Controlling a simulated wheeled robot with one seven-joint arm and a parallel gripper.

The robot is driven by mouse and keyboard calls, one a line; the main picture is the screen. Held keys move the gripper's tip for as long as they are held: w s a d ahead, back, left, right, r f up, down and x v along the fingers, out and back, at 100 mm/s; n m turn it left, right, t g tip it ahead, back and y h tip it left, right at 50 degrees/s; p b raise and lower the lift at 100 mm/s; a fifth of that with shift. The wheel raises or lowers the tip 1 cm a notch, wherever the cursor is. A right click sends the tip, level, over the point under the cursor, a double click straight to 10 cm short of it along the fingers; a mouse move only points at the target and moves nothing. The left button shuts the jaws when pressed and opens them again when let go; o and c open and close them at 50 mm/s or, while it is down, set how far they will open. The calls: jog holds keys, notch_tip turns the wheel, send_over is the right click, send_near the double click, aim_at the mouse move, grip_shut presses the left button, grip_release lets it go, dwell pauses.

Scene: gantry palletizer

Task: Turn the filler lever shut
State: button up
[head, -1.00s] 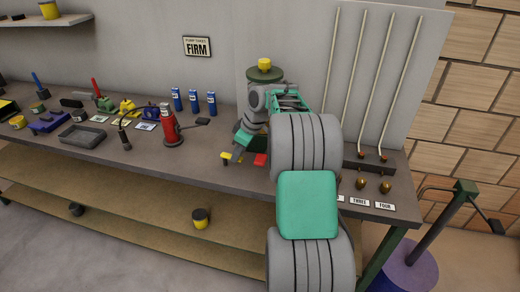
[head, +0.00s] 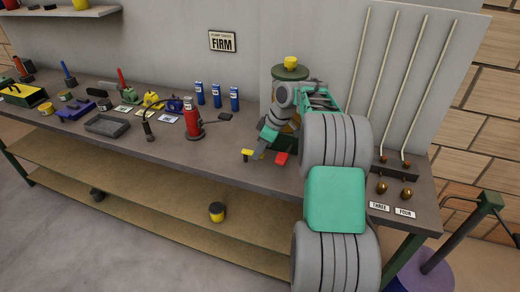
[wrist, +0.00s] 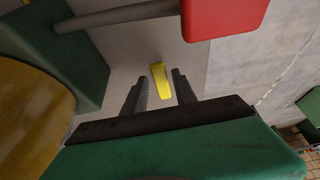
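The filler (head: 290,75), with a green lid and yellow knob, stands at the back of the bench, partly hidden by my arm. A red block (head: 281,158) and a small yellow block (head: 248,153) show low at its front. In the wrist view the red block (wrist: 225,15) sits at the end of a grey rod from a green block (wrist: 55,50), like a lever handle. The yellow block (wrist: 160,80) appears between my fingertips; contact cannot be told. My gripper (wrist: 158,88) is open, its two dark fingers apart. In the head view my gripper (head: 260,149) is beside the filler's front.
A red pump bottle (head: 192,120), several blue cans (head: 217,96) and a grey tray (head: 107,125) stand to the left. Labels and brass pieces (head: 382,187) lie at the right end, below pale rods (head: 400,90). The bench front (head: 215,165) is mostly clear.

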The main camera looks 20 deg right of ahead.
jog(key=shift+o, duration=0.6)
jog(key=v, duration=0.7)
jog(key=shift+s+d+r+p, duration=0.15)
jog(key=shift+d+r+p, duration=0.05)
jog(key=shift+r+p, duration=0.15)
